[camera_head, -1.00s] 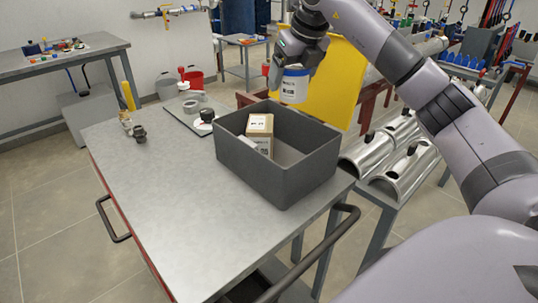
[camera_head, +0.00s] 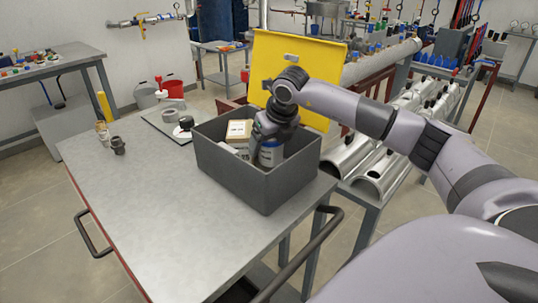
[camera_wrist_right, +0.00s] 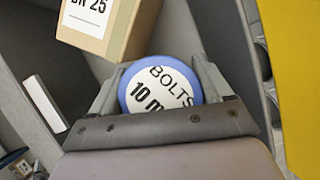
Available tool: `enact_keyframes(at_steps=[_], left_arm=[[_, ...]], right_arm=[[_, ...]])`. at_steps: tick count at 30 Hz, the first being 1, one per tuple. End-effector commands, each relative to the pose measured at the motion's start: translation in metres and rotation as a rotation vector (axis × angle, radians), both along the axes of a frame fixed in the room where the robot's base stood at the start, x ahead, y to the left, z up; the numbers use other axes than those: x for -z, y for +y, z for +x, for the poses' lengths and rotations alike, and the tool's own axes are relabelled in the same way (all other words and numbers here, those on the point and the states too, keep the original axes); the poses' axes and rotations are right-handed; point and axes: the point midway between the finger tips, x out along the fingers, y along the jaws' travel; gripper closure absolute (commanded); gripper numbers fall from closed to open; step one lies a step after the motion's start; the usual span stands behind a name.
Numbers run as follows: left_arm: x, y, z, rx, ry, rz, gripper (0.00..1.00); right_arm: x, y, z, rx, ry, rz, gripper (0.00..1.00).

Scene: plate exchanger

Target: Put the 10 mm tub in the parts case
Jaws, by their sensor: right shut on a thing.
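The 10 mm tub (camera_head: 270,154) is a white tub with a blue lid. In the right wrist view its lid (camera_wrist_right: 158,88) reads "BOLTS 10 m". My right gripper (camera_head: 268,145) is shut on the tub and holds it down inside the grey parts case (camera_head: 250,187), at the case's right part. I cannot tell whether the tub touches the case floor. A cardboard box (camera_head: 239,133) marked "DN 25" (camera_wrist_right: 100,25) stands in the case, left of the tub. My left gripper is not in view.
The case stands on a grey metal cart top (camera_head: 160,210), which is clear at the front left. Small fittings (camera_head: 118,145) sit at its left edge. A yellow panel (camera_head: 300,75) rises behind the case. Metal half-shells (camera_head: 380,170) lie on a stand to the right.

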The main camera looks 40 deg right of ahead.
Motion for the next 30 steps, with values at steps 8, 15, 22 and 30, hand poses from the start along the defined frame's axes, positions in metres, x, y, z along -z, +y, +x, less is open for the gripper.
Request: enact_keyframes(at_steps=[8,15,22,30], left_arm=[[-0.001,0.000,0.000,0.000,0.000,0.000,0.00],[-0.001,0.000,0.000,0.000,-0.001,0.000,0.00],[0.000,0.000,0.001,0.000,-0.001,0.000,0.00],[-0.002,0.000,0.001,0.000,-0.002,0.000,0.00]], right_arm=[[0.034,0.000,0.000,-0.001,-0.002,-0.001,0.84],[0.036,0.000,0.000,0.000,-0.003,0.000,0.84],[0.040,0.000,-0.001,-0.001,0.003,-0.001,0.00],[0.037,0.000,-0.001,-0.001,0.003,-0.001,0.00]])
